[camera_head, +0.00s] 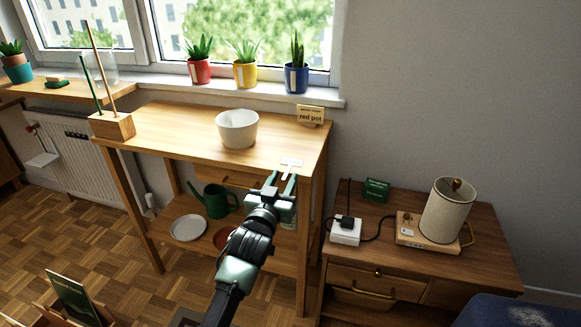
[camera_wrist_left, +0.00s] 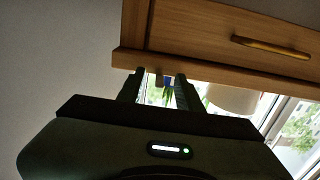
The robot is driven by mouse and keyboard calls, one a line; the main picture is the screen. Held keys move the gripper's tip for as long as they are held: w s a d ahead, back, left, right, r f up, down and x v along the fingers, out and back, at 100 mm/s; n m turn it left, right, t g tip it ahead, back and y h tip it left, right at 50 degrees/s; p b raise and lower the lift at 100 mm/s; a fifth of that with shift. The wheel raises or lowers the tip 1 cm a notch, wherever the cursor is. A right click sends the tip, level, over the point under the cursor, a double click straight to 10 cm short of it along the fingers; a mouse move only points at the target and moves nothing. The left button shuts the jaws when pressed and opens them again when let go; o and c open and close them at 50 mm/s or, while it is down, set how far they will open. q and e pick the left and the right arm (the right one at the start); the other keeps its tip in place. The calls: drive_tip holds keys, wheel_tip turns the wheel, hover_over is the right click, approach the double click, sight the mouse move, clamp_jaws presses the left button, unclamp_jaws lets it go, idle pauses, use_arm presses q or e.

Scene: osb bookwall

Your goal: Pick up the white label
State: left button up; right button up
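The white label (camera_head: 291,162) is a small flat piece lying on the wooden table (camera_head: 180,125), near its front right edge. My left gripper (camera_head: 281,178) is just in front of that edge in the head view, fingers pointing toward the label. The fingers are apart with nothing visible between them. In the left wrist view the open left gripper (camera_wrist_left: 160,78) faces the table's wooden edge (camera_wrist_left: 190,65); the label cannot be made out there. My right gripper is in neither view.
A white pot (camera_head: 237,128) stands mid-table, and a "red pot" sign (camera_head: 310,115) at the back right corner. A wooden block with sticks (camera_head: 112,126) is at the left.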

use_arm(q)
drive_tip(key=shift+w, duration=0.2)
drive_tip(key=shift+s, duration=0.1)
clamp_jaws()
